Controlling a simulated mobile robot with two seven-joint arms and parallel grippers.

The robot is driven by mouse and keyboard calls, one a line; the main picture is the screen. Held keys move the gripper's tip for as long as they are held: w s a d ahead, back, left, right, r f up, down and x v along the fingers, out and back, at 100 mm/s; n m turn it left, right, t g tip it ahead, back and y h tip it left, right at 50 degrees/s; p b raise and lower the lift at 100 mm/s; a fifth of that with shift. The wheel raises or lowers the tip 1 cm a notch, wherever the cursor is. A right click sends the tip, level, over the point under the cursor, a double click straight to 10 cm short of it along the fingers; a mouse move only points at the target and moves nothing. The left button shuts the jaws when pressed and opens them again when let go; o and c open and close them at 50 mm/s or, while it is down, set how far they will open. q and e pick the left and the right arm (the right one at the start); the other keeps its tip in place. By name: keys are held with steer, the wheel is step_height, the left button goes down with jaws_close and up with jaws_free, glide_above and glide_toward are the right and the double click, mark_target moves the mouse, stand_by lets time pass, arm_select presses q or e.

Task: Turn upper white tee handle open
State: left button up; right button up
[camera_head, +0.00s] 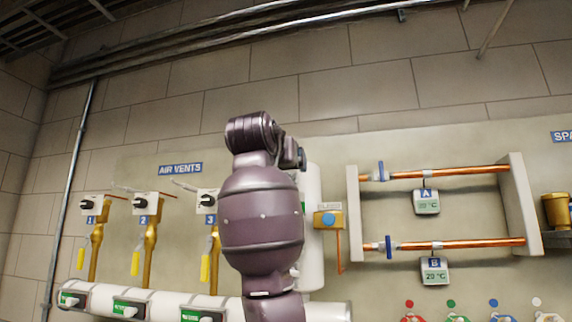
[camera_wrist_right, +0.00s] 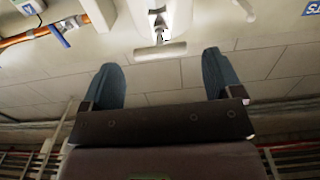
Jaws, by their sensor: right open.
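In the right wrist view, which is upside down, a white tee handle (camera_wrist_right: 160,50) shows at top centre, its crossbar level across the picture and its stem running up to a white body. My right gripper (camera_wrist_right: 160,60) is open and empty, with its two teal fingers wide apart. The crossbar appears just beyond the fingertips, between their lines; I cannot tell the distance. In the head view, my purple arm covers this handle and most of a white upright cylinder (camera_head: 314,250). My left gripper is not in view.
Right of the arm are a yellow box with a blue button (camera_head: 327,219) and two copper pipes (camera_head: 455,173) with blue handles. Left are several brass air vents (camera_head: 150,250) below the AIR VENTS sign (camera_head: 181,169). A white horizontal pipe (camera_head: 325,312) runs low.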

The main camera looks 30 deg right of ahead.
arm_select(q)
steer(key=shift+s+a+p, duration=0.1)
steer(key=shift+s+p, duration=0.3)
arm_select(e)
steer(key=shift+x, duration=1.9)
steer(key=shift+a, duration=0.1)
steer(key=c, duration=0.9)
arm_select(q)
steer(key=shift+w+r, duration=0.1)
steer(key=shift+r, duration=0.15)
